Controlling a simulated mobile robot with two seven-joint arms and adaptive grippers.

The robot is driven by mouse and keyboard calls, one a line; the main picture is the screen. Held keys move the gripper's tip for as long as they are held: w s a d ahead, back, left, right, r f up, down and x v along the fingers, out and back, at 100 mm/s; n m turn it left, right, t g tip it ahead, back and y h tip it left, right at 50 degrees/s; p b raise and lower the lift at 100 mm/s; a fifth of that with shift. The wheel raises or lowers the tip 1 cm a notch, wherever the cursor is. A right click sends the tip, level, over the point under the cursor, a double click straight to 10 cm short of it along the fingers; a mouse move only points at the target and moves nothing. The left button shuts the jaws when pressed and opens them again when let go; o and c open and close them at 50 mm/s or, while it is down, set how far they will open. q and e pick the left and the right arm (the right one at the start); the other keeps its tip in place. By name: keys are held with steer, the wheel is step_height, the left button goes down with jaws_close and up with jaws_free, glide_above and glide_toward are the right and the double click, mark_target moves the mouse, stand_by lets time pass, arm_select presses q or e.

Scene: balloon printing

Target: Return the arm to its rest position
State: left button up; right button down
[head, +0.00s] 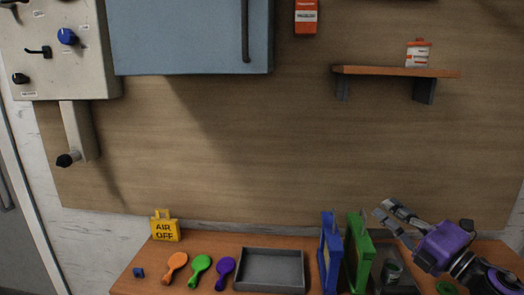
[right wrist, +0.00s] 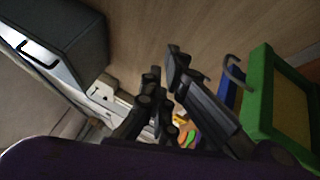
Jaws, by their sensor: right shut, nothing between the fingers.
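My right gripper (head: 384,208) shows at the lower right of the head view, on its purple and black wrist. It is shut and empty, raised over the right part of the table, with its fingers pointing up and left. In the right wrist view its dark fingers (right wrist: 166,92) show in the middle with nothing held. A green upright frame (head: 358,252) and a blue one (head: 330,254) stand just left of it. My left gripper is not in view.
The wooden table (head: 222,242) holds a grey tray (head: 270,270), orange (head: 174,268), green (head: 200,269) and purple (head: 223,272) paddle-shaped pieces and a yellow "AIR OFF" tag (head: 165,230). A shelf (head: 395,71) and a blue-grey cabinet (head: 185,38) are on the wall above.

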steer(key=s+f+m+g+h, duration=0.1)
steer(key=s+f+m+h, duration=0.3)
steer(key=f, duration=0.6)
steer(key=s+f+m+h, duration=0.2)
steer(key=s+f+m, duration=0.4)
steer(key=f, duration=0.4)
steer(key=s+f+m+g+h, duration=0.1)
steer(key=s+f+m+h, duration=0.15)
steer(key=f+m, duration=0.6)
steer(key=s+a+f+m+g, duration=0.3)
steer(key=s+a+f+m, duration=0.1)
steer(key=s+f, duration=0.6)
steer(key=s+a+f+m+g+h+b, duration=0.1)
steer(key=s+a+f+m+g, duration=0.2)
steer(key=s+a+f, duration=0.4)
steer(key=s+f+m, duration=0.1)
steer(key=s+f, duration=0.3)
steer(key=s, duration=0.3)
steer(key=shift+s+g, duration=0.15)
steer(key=shift+g, duration=0.25)
